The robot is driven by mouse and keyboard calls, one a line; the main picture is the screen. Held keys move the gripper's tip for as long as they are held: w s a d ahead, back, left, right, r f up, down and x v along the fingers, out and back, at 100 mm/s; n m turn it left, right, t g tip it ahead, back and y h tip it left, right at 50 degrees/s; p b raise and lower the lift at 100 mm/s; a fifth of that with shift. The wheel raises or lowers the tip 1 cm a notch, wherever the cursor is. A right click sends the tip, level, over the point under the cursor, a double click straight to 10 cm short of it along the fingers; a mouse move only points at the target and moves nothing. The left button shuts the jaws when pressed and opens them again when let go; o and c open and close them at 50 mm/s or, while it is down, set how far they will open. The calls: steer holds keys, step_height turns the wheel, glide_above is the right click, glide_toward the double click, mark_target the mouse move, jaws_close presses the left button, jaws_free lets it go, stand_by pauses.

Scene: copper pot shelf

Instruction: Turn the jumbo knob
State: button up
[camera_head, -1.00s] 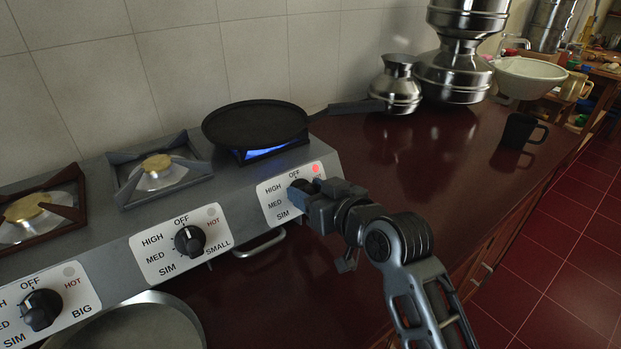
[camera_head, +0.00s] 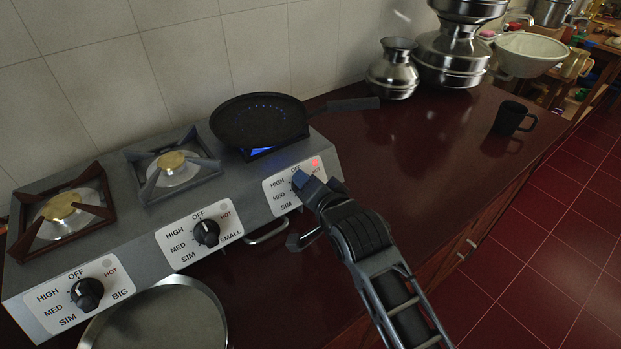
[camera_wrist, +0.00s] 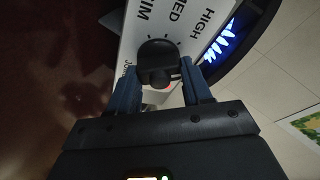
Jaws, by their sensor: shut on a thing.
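The jumbo knob (camera_wrist: 157,58) is black and round, on the white label plate (camera_head: 280,196) at the stove's right end. The plate reads HIGH, MED and SIM, and the size word is partly hidden in the wrist view. My gripper (camera_head: 307,186) is at this knob and covers much of it in the head view. In the wrist view its blue fingers (camera_wrist: 160,80) stand on both sides of the knob, shut on it. The red light (camera_head: 315,162) on the plate glows. Blue flame (camera_head: 262,152) shows under the black pan (camera_head: 260,121) behind.
The small knob (camera_head: 206,232) and big knob (camera_head: 87,293) sit to the left. A metal pan (camera_head: 160,318) lies below the front. A black mug (camera_head: 514,117) and metal pots (camera_head: 394,70) stand on the red counter, which is mostly clear at right.

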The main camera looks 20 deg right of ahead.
steer(key=m+g+h, duration=0.1)
steer(key=m, duration=0.5)
steer(key=shift+p, duration=0.35)
steer(key=shift+f+m, duration=0.1)
steer(key=shift+m, duration=0.2)
steer(key=o, duration=1)
steer(key=shift+o, duration=0.2)
steer(key=b+v, duration=0.1)
steer(key=v, duration=0.6)
steer(key=shift+s+r, duration=0.25)
steer(key=shift+r, duration=0.1)
